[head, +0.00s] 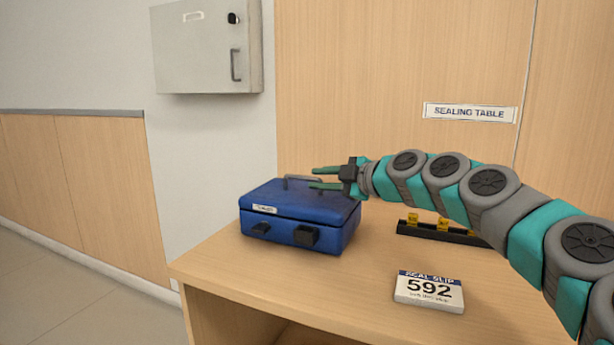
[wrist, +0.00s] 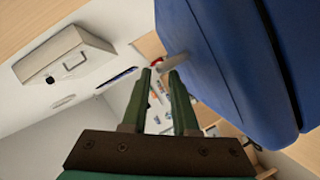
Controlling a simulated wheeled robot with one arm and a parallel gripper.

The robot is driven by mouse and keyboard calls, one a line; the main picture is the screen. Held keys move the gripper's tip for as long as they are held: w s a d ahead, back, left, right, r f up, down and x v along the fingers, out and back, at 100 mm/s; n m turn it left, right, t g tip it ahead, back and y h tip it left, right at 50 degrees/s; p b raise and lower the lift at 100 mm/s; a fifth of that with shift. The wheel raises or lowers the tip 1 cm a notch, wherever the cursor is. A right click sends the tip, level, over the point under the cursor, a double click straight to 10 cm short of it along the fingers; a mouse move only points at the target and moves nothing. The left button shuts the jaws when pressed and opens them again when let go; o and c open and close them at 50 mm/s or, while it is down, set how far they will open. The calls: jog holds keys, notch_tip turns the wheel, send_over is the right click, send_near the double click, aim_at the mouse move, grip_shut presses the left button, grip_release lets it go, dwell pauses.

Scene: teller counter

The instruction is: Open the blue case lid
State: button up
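The blue case (head: 290,220) sits on the wooden table with its lid (head: 270,192) closed. The blue case (wrist: 215,65) fills the right side there. I cannot tell whether the fingers touch the handle.
A seal slip block (head: 429,291) reading 592 stands at the table's front. A black rack (head: 435,233) with yellow pieces is behind it, partly hidden by my arm. A grey wall box (head: 205,50) hangs at upper left. The wooden table (head: 350,275) is bare between case and slip.

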aim_at(310, 179)
jog(key=x, duration=0.5)
jog(key=shift+p, duration=0.4)
grip_shut()
dwell(1.0)
